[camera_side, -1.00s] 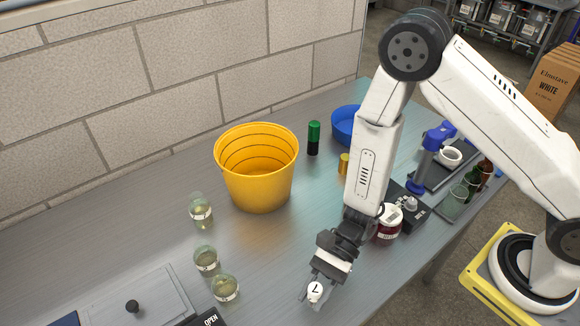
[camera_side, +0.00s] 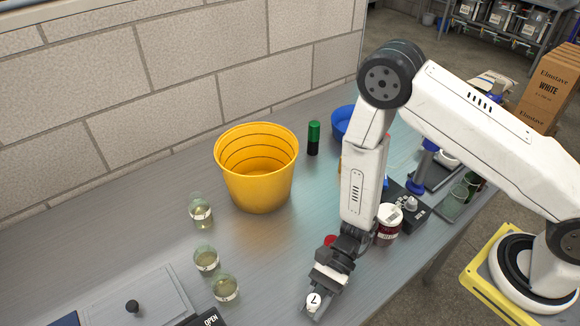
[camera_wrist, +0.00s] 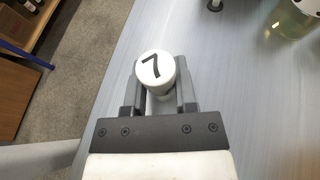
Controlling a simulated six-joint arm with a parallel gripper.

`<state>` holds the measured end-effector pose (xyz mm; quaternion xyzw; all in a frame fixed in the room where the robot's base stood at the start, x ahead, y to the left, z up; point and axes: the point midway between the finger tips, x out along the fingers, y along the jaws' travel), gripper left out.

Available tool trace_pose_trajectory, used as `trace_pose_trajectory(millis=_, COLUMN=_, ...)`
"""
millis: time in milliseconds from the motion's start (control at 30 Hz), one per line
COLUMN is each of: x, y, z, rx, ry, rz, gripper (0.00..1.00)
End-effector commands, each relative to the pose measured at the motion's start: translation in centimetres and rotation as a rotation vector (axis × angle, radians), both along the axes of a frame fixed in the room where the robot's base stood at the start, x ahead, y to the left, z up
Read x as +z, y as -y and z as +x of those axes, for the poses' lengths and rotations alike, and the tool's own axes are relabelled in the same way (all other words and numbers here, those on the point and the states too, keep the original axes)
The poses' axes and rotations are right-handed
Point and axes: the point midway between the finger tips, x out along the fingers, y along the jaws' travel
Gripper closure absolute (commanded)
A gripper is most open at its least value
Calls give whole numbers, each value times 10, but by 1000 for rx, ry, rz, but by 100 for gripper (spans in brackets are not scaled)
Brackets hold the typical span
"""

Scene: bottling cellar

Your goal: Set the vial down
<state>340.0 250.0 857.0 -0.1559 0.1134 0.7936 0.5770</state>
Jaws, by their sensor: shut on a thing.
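The vial (camera_side: 314,300) shows a white cap marked with a black 7. It is at the bottom of the side view, near the front edge of the grey table (camera_side: 150,240). My gripper (camera_wrist: 160,82) is shut on it, with one finger on either side of the cap in the wrist view. The white cap (camera_wrist: 155,67) faces the wrist camera, and the vial's body below it is mostly hidden. I cannot tell whether the vial's base touches the table.
Several glass beakers (camera_side: 225,288) stand to the left, with a black OPEN sign (camera_side: 209,319) near them. A yellow bucket (camera_side: 258,185) stands behind. A red-and-white jar (camera_side: 389,225) is right of my gripper. The tabletop around the vial looks clear.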

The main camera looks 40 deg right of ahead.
Motion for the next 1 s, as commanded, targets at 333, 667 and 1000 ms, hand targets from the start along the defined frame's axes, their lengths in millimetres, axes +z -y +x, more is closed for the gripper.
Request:
trace_pose_trajectory(millis=333, x=-2, y=0, z=0, rx=0, ry=0, rz=0, gripper=100)
trace_pose_trajectory(millis=667, x=-3, y=0, z=0, rx=0, ry=0, rz=0, gripper=30)
trace_pose_trajectory(millis=1000, x=0, y=0, z=0, rx=0, ry=1, rz=0, gripper=30)
